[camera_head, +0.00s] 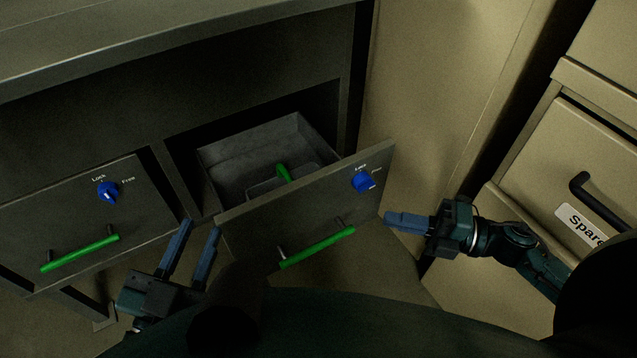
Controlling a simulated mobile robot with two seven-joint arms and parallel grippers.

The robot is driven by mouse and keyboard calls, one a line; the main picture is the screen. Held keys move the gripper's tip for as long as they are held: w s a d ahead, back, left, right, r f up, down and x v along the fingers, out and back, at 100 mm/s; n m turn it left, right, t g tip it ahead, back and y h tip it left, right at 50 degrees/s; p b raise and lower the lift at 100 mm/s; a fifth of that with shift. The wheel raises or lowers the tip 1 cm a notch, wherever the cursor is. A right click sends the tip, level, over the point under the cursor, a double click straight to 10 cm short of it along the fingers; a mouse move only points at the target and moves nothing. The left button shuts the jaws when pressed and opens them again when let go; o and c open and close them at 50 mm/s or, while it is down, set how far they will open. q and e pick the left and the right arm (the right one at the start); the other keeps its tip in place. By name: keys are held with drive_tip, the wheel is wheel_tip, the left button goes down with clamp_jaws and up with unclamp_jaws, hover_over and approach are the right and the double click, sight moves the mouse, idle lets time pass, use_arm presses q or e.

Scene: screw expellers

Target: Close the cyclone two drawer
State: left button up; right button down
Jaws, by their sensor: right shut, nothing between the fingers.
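A grey metal drawer (240,222) with a green bar handle (318,247) and a blue lock knob (362,182) stands pulled open. Something with a green handle (283,174) lies inside it. A second drawer front (150,215), to the left, has its own green handle (80,253) and blue knob (108,191); it looks shut. No label shows which is cyclone two. My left gripper (197,236) is open and empty, with its fingers beside the open drawer front's left edge. My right gripper (390,219) is shut and empty, by that front's right edge; contact is unclear.
The drawers sit under a grey worktop (180,45). A beige panel (435,90) stands behind and right of the open drawer. A beige cabinet (545,135) with a black handle (600,203) and a partly hidden "Spare" label (580,224) is at the right.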

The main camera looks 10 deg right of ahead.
drive_tip(key=b, duration=0.2)
approach(309, 190)
drive_tip(key=s+a, duration=0.1)
drive_tip(key=a, duration=0.2)
drive_tip(key=w+a, duration=0.1)
drive_tip(key=w, duration=0.1)
drive_tip(key=shift+w+a+f+b, duration=0.1)
drive_tip(key=shift+w+a+b, duration=0.2)
drive_tip(key=shift+w+a, duration=0.1)
use_arm(q)
drive_tip(key=shift+d+n+h, duration=0.25)
drive_tip(key=shift+n+h, duration=0.05)
use_arm(e)
drive_tip(key=shift+w+a, duration=0.15)
drive_tip(key=shift+w, duration=0.3)
